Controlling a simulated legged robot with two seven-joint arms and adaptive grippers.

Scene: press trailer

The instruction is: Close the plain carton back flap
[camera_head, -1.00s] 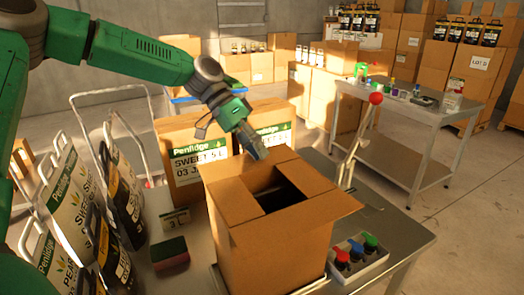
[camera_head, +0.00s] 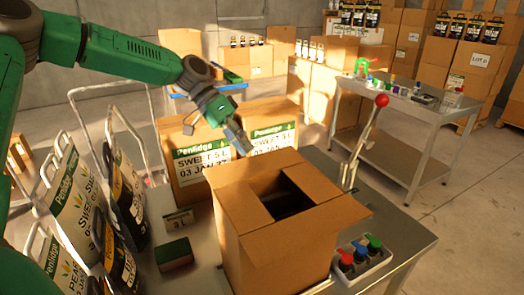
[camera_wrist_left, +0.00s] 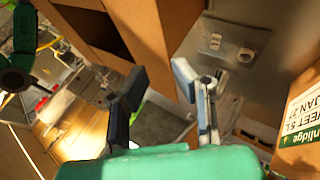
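The plain carton (camera_head: 285,255) stands upright on the metal table, with a dark opening in the middle of its top. Its flap panels surround this opening, and one sticks out past the right side. The back flap (camera_head: 255,173) lies at the rear of the top; its exact angle is hard to tell. My left gripper (camera_head: 241,142) is above and just behind the carton's back left edge, apparently apart from it. In the left wrist view its two fingers (camera_wrist_left: 160,85) are spread with nothing between them, and the carton (camera_wrist_left: 130,30) is beyond. My right gripper is not in view.
Printed Penlidge cartons (camera_head: 190,165) stand close behind. Seed bags (camera_head: 75,195) crowd the left.

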